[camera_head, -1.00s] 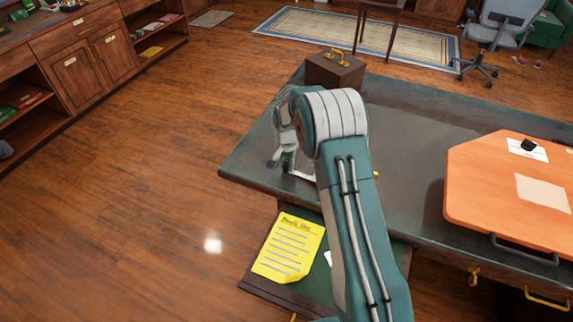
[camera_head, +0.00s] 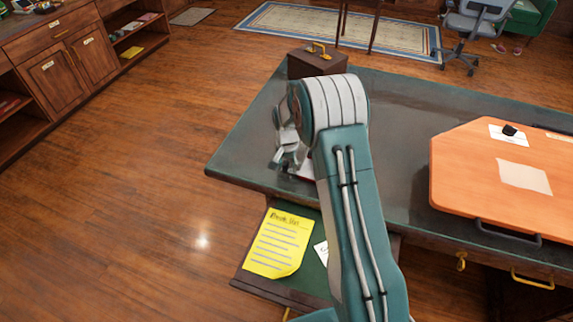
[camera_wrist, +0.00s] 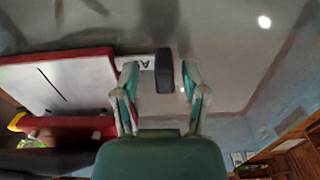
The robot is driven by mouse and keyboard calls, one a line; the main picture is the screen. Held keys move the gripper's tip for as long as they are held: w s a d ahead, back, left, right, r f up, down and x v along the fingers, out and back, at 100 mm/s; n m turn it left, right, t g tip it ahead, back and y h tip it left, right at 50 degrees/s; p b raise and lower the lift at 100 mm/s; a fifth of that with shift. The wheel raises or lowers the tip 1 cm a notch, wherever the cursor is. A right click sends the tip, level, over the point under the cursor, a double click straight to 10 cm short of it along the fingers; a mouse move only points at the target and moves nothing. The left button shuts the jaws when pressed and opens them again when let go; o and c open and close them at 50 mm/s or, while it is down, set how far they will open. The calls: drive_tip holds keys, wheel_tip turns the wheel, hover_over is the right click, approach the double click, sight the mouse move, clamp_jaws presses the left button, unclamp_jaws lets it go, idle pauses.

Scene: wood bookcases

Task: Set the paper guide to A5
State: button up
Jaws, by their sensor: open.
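In the wrist view, a small dark block (camera_wrist: 164,70), which looks like the paper guide, stands between the fingertips of my gripper (camera_wrist: 161,80). A white strip (camera_wrist: 147,63) with a partly hidden marking that looks like "A" lies beside it. A device with a white top and red edges (camera_wrist: 62,85) is at the left of the wrist view. My gripper is open, with one finger on each side of the block; contact is not clear. In the head view, my gripper (camera_head: 290,158) is over the desk's near-left edge, and my arm hides most of the device.
An orange board (camera_head: 480,180) covers the right of the dark desk (camera_head: 400,110). A brown box with a brass handle (camera_head: 317,62) stands at the back left corner. Below the front edge, an open drawer holds a yellow note (camera_head: 278,243). The floor at the left is clear.

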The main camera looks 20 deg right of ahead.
sight(287, 163)
wheel_tip(287, 163, up, 12)
idle(0.5)
idle(0.3)
